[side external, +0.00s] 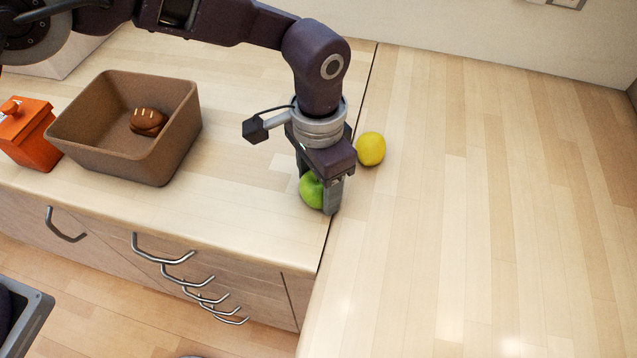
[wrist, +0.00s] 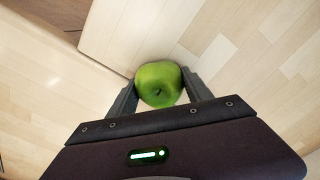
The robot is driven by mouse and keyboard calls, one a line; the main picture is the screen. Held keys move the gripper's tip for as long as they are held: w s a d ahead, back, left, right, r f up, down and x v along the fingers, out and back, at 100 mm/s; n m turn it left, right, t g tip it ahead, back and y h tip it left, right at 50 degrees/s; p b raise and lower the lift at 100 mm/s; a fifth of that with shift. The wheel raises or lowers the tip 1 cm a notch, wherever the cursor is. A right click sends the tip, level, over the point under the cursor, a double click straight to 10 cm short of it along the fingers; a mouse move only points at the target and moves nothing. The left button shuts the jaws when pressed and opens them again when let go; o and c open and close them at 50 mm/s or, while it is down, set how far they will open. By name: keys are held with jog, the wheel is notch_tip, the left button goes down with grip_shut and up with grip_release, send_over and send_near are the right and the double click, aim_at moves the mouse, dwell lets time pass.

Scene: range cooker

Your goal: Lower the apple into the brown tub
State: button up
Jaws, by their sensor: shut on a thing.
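A green apple (side external: 311,190) is between the fingers of my gripper (side external: 322,197), near the front edge of the counter. My gripper points down and is shut on the apple; the wrist view shows the apple (wrist: 159,84) with a finger on each side. I cannot tell whether the apple touches the counter. The brown tub (side external: 110,155) stands on the counter to the left, open at the top. A brown bread roll (side external: 149,121) lies inside it. My gripper is well to the right of the tub.
A yellow lemon (side external: 371,149) sits just behind and right of my gripper. An orange lidded canister (side external: 30,133) stands left of the tub. The counter (side external: 235,165) between tub and gripper is clear. Drawers with metal handles are below the front edge.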

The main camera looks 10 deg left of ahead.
jog(key=shift+r, duration=0.15)
notch_tip(320, 180, up, 9)
jog(key=shift+f, duration=0.1)
jog(key=s+a+r, duration=0.1)
jog(key=a+r, duration=0.3)
jog(key=a, duration=0.5)
jog(key=a+r, duration=0.4)
jog(key=a, duration=0.5)
jog(key=s+a+f, duration=0.1)
jog(key=a+f, duration=0.1)
jog(key=a, duration=1.6)
jog(key=shift+f, duration=0.15)
jog(key=shift+s, duration=0.1)
jog(key=shift+f, duration=4.5)
